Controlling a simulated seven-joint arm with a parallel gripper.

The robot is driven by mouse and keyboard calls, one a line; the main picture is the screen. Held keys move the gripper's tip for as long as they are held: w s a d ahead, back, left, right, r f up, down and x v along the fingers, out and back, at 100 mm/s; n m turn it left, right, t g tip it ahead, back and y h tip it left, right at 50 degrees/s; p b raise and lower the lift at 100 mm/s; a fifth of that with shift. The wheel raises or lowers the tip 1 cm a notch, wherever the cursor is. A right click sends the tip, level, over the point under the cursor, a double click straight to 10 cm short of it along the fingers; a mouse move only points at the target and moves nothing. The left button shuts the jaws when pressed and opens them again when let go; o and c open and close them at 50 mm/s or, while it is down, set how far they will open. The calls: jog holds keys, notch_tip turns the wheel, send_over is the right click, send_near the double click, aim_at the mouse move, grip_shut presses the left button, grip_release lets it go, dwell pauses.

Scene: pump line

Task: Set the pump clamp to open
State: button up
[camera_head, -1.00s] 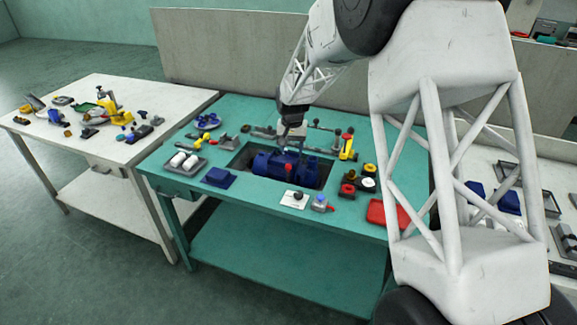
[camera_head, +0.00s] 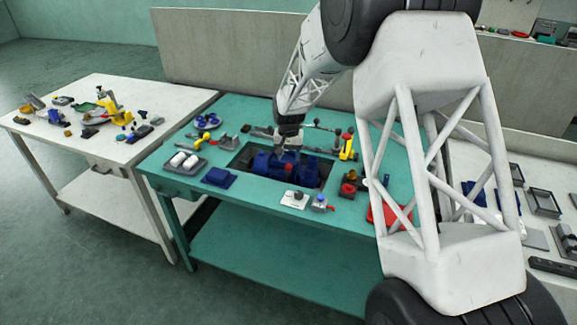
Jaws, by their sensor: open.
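The blue pump (camera_head: 262,163) lies in a dark recess in the green table. A yellow clamp-like part with a dark grip (camera_head: 347,148) stands upright to the right of the pump, and a small red knob (camera_head: 288,168) shows at the pump's front. I cannot tell for sure which of these is the pump clamp, nor its setting. My gripper (camera_head: 288,150) points down over the middle of the pump, open. It hides part of the pump, and the fingertips are too small to tell whether they touch anything.
Several small parts lie behind the recess. A white table (camera_head: 90,150) with parts stands left.

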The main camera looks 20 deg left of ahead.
aim_at(288, 164)
jog(key=shift+f, duration=2.4)
jog(key=shift+c, duration=0.3)
grip_shut()
